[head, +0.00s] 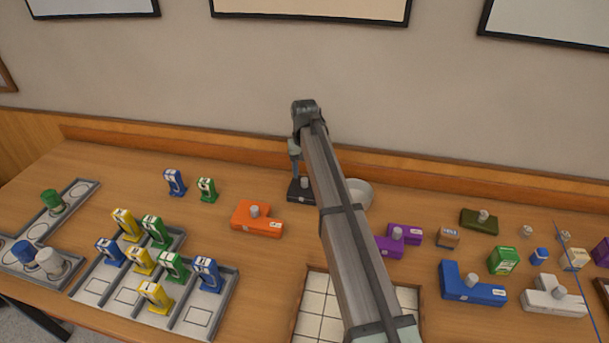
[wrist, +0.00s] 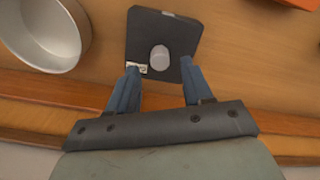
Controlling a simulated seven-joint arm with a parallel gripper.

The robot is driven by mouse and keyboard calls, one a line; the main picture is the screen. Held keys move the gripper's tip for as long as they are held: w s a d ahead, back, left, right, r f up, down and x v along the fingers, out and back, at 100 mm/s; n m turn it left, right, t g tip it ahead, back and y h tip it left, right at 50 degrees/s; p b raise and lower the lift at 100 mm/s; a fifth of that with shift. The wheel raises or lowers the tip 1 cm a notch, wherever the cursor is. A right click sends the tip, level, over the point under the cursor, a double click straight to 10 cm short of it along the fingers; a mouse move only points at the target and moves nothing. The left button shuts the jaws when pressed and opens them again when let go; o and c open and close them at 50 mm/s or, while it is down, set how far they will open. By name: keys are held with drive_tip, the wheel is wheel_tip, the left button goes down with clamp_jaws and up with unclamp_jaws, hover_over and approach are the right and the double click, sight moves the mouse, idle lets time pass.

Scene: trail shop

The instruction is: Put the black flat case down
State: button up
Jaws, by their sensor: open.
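The black flat case (head: 299,195) lies on the wooden table near the back wall, partly hidden behind my arm in the head view. In the wrist view the black flat case (wrist: 180,27) shows from above as a dark slab with a pale rounded knob and a small white label. My gripper (wrist: 161,68) is open, its two blue fingers apart at the near edge of the case, with the knob beyond and between the tips. In the head view my gripper (head: 295,160) is above the case. Whether the fingers touch the case is unclear.
A white bowl (head: 360,193) stands close beside the case. A tiled tray (head: 318,305) sits in front. Bare table lies left of the case.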

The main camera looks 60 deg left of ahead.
sight(304, 179)
wheel_tip(304, 179, up, 10)
drive_tip(key=shift+f, duration=0.15)
idle(2.1)
